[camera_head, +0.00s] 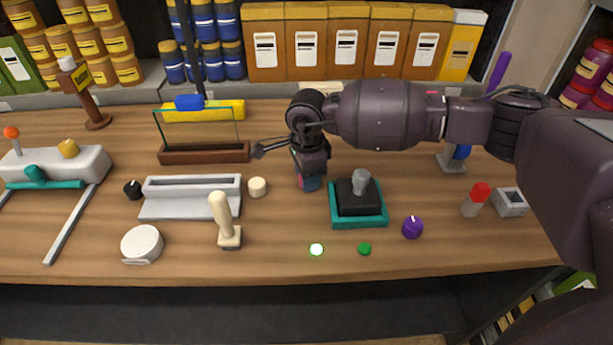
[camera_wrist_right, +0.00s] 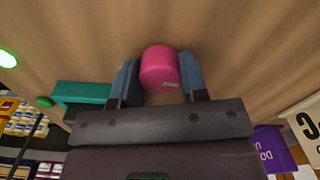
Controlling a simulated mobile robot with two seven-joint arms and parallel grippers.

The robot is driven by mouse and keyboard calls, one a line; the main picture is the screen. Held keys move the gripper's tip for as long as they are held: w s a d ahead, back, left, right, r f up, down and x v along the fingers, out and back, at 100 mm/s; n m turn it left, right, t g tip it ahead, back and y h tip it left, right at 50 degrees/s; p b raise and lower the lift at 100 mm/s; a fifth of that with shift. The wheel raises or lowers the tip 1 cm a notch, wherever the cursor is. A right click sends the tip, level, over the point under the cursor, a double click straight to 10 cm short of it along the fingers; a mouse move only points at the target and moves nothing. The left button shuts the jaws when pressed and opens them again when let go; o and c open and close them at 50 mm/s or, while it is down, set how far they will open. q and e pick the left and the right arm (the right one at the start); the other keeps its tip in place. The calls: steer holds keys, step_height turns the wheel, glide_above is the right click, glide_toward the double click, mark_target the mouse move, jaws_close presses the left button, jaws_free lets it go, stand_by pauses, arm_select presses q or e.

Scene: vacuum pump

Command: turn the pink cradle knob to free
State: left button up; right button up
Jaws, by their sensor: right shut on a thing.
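The pink knob (camera_wrist_right: 159,68) is a short round cylinder with a small pale label, standing out from the wooden surface in the right wrist view. My right gripper (camera_wrist_right: 160,82) has its two blue fingers on either side of the knob and is shut on it. In the head view the right gripper (camera_head: 309,183) points down at the table, and the knob is mostly hidden there behind the fingers. The knob's pointer or marking cannot be made out. My left gripper is not in view.
A teal base with a black block and grey lever (camera_head: 358,192) stands close right of the gripper. A cream knob (camera_head: 257,187) and grey trough (camera_head: 190,204) lie left.

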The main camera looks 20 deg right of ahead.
steer(key=shift+n, duration=0.4)
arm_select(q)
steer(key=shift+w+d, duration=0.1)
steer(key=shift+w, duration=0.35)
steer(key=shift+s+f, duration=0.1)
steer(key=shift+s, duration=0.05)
arm_select(e)
steer(key=o, duration=0.9)
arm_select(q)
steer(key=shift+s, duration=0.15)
arm_select(e)
step_height(320, 180, up, 11)
steer(key=shift+f, duration=0.1)
